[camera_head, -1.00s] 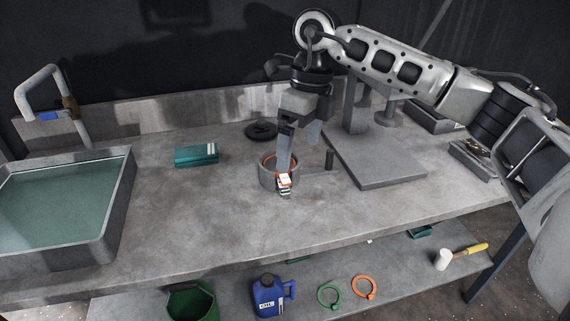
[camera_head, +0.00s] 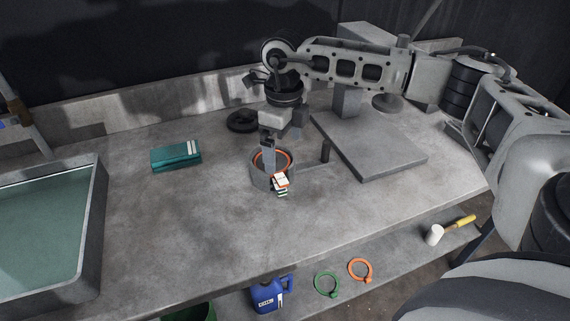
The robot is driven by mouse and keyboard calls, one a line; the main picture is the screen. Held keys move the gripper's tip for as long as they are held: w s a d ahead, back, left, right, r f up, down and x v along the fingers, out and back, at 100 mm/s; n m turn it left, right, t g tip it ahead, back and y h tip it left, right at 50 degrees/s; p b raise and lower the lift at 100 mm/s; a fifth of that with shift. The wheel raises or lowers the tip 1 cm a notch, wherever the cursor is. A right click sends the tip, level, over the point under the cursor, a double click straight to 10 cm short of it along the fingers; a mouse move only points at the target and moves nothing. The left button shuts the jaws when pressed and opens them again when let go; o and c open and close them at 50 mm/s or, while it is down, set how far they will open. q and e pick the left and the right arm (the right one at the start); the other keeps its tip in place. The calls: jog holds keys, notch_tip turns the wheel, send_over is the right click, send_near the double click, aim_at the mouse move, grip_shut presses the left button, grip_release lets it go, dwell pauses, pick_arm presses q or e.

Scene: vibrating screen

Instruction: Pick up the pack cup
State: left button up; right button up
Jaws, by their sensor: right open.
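The pack cup, which I take to be the round grey cup (camera_head: 287,172) with an orange ring inside its rim, stands on the workbench. A thin bar links it to a short dark upright post (camera_head: 325,152) at its right. My right gripper (camera_head: 277,160) points down at the cup and is open. One long finger overlaps the cup's opening; the other is partly hidden behind it. Whether a finger touches the cup I cannot tell. A small white, orange and green piece (camera_head: 280,183) shows at the cup's near side. My left gripper is not in view.
A grey slab stand (camera_head: 375,148) is right of the cup. A dark ring (camera_head: 241,121) lies behind, a teal box (camera_head: 175,156) to the left, and a water basin (camera_head: 95,215) farther left. The bench front is clear. A blue jug (camera_head: 268,293) stands below.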

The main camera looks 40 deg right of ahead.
aim_at(280, 163)
jog(key=shift+w+a+f+p, duration=0.15)
jog(key=shift+f+p, duration=0.2)
jog(key=shift+f, duration=1.05)
jog(key=shift+w+a+f+p, duration=0.15)
jog(key=shift+f+p, duration=0.15)
jog(key=shift+f, duration=1.05)
jog(key=c, duration=0.7)
jog(key=shift+w+r, duration=0.1)
jog(key=shift+c, duration=0.9)
